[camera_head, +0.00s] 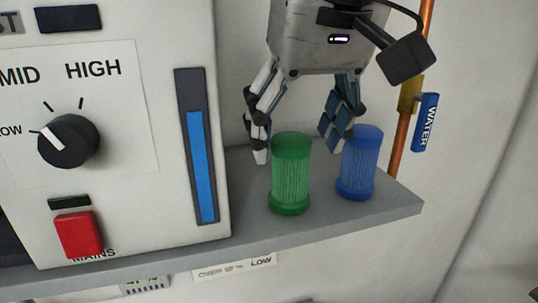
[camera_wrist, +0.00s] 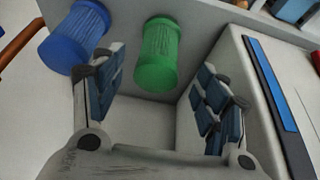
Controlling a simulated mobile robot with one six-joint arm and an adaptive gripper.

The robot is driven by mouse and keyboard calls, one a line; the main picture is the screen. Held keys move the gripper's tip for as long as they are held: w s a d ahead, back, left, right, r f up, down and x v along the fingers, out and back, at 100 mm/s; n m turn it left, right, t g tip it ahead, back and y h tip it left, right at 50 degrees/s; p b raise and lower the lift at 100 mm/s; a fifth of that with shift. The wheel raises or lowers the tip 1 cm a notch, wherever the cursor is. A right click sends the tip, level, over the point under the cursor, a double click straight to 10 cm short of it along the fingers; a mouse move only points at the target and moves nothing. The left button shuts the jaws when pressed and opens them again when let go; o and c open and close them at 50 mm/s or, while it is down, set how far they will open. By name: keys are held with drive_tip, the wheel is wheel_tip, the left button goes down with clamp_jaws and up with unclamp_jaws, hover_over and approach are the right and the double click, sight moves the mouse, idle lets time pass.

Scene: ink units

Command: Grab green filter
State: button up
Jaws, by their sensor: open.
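The green filter (camera_head: 291,175) stands upright on the grey shelf (camera_head: 395,208), to the right of the control unit. My gripper (camera_head: 297,150) is open above and behind it, its two fingers apart and pointing down. In the wrist view the green filter (camera_wrist: 158,55) shows ahead of and between the open fingers (camera_wrist: 165,70), nearer the left finger, and nothing is gripped. The blue filter (camera_head: 360,163) stands upright just right of the green one. In the wrist view the blue filter (camera_wrist: 74,38) is beside the left finger, which partly covers it.
The control unit (camera_head: 150,120), with a black knob (camera_head: 68,142), a red switch (camera_head: 79,233) and a blue level bar (camera_head: 202,165), stands left of the filters. A copper pipe (camera_head: 404,140) with a blue WATER handle (camera_head: 425,122) runs at the right. The shelf's right end is bare.

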sight(290, 165)
drive_tip(key=x, duration=0.6)
drive_tip(key=shift+w+d+f+b, duration=0.1)
drive_tip(key=shift+w+f+b, duration=0.1)
drive_tip(key=shift+f+b, duration=0.1)
drive_tip(key=shift+c, duration=0.6)
drive_tip(key=shift+r, duration=0.1)
drive_tip(key=c, duration=1.1)
